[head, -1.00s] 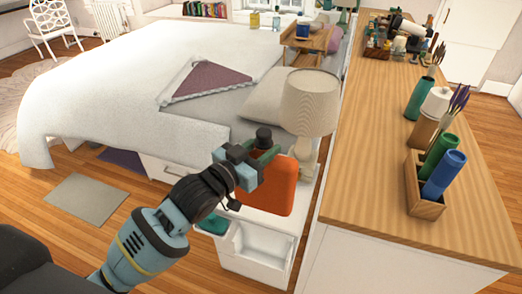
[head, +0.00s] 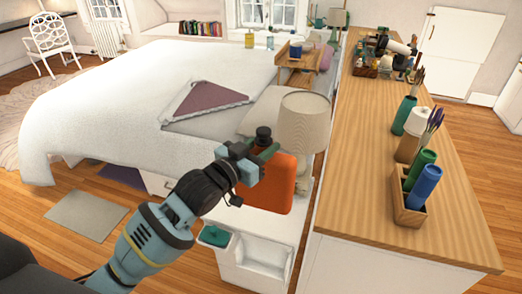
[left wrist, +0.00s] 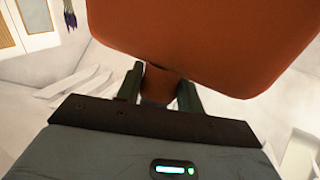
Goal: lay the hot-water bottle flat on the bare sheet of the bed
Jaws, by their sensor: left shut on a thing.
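The orange-red hot-water bottle (head: 268,187) has a black stopper and hangs upright from my left gripper (head: 264,151). The gripper is shut on its neck, just below the stopper. In the left wrist view the bottle's body (left wrist: 205,40) fills the top, and the two green fingers (left wrist: 160,88) close on its neck. The bottle shows in front of the nightstand and lamp; I cannot tell whether it touches the nightstand. The bed (head: 110,95) has a white duvet, with a grey bare sheet (head: 205,125) showing near the pillow (head: 255,118). My right gripper is not in view.
A long wooden counter (head: 365,170) runs along the right.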

